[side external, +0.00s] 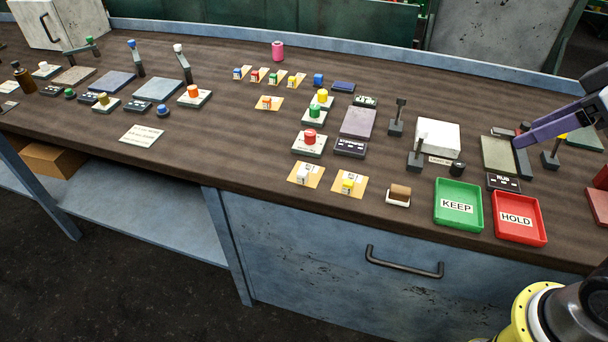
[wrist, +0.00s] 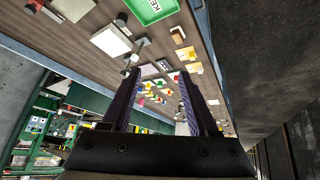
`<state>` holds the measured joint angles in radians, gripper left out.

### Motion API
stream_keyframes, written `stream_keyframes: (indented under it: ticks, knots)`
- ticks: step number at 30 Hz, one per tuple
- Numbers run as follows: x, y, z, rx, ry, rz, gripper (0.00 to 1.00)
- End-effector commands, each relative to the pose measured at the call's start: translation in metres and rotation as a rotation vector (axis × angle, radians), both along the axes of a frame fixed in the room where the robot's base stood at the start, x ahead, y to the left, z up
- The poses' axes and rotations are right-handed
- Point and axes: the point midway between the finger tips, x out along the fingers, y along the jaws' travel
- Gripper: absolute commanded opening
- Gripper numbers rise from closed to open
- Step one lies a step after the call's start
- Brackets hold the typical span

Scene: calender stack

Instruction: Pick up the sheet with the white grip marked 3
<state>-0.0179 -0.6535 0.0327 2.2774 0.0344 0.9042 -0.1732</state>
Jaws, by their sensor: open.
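A tan sheet with a white grip (side external: 304,174) lies flat near the front edge of the bench in the side external view. The mark on its grip is too small to read. A similar sheet with a yellow grip (side external: 349,185) lies just to its right. In the wrist view, two small tan sheets show beyond the right finger; the farther one (wrist: 195,68) appears to be the white-grip sheet. My gripper (wrist: 160,78) is open with nothing between its purple fingers. In the side external view it is at the right edge, far right of the sheet, partly cut off.
A green KEEP tray (side external: 459,205) and a red HOLD tray (side external: 519,217) stand at the front right. A brown block on a white base (side external: 399,196) sits left of KEEP. A white block (side external: 437,138) and dark upright levers (side external: 397,117) stand between my gripper and the sheets.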

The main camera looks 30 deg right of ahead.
Motion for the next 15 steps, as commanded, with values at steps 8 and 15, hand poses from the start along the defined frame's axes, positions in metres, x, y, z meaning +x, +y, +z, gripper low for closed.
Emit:
stream_keyframes:
  ticks: [8, 15]
  knots:
    - [0.120, 0.045, 0.037, -0.034, 0.025, 0.223, 0.60]
    - [0.216, 0.109, 0.007, -0.050, 0.092, 0.396, 0.60]
